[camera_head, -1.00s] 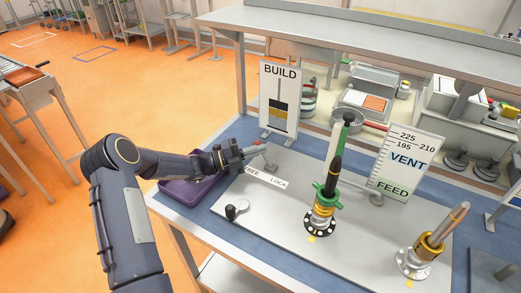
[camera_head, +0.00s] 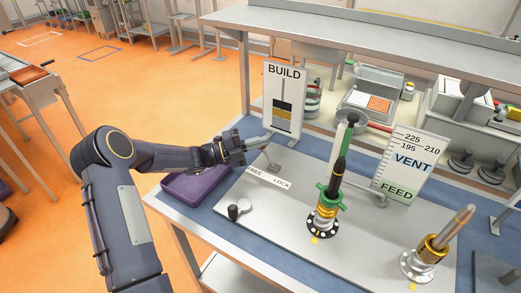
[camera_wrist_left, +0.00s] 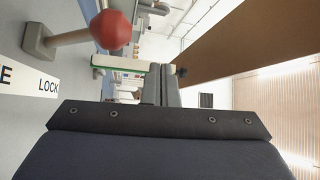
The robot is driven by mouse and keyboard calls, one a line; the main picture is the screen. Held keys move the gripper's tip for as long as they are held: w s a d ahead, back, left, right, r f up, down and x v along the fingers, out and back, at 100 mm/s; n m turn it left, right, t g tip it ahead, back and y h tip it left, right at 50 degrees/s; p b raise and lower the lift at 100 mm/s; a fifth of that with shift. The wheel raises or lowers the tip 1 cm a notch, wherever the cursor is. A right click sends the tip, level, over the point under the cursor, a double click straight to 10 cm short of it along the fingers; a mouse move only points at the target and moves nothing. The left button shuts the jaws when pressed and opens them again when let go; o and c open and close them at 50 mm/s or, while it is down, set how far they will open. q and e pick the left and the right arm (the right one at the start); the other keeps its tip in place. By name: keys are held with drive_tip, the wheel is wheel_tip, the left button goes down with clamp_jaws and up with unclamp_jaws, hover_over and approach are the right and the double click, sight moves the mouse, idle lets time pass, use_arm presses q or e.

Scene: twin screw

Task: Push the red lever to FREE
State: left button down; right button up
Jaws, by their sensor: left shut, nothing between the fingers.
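My left gripper (camera_head: 264,140) is shut and empty, above and just left of the lever base. In the wrist view its fingers (camera_wrist_left: 160,84) are apart from the knob, which is to their upper left. My right gripper is not in view.
A BUILD sign (camera_head: 285,98) stands just behind the gripper. A purple bin (camera_head: 196,187) lies below my left arm. A green-collared post (camera_head: 327,195), a VENT/FEED sign (camera_head: 409,168) and a brass fitting (camera_head: 434,247) stand to the right. A small black-knobbed crank (camera_head: 233,211) is in front.

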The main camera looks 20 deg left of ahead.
use_arm(q)
drive_tip(key=s+d+r+b, duration=0.1)
drive_tip(key=s+d+r, duration=0.3)
drive_tip(key=s+r, duration=0.5)
drive_tip(key=s, duration=0.3)
drive_tip(key=shift+s+d+b, duration=0.25)
drive_tip(key=shift+d+b, duration=0.05)
drive_tip(key=shift+d, duration=0.05)
drive_tip(key=s+d+f+m+g+y, duration=0.1)
drive_tip(key=s+d+m+g+y, duration=0.25)
drive_tip(key=s+m, duration=0.55)
drive_tip(key=s+d+f+m+g+y, duration=0.15)
drive_tip(key=s+m+g, duration=0.35)
drive_tip(key=m, duration=0.7)
drive_tip(key=s+a+f+m+t+y, duration=0.1)
drive_tip(key=s+a+f+m+y, duration=0.1)
drive_tip(key=m, duration=0.8)
drive_tip(key=s+a+f+m+t+y, duration=0.2)
drive_tip(key=s+a+m+y, duration=0.3)
drive_tip(key=s+m, duration=0.3)
drive_tip(key=m, duration=0.3)
drive_tip(key=shift+s+a+f+m+y, duration=0.15)
drive_tip(key=shift+s+f+m+y, duration=0.15)
drive_tip(key=shift+s+f+y, duration=0.1)
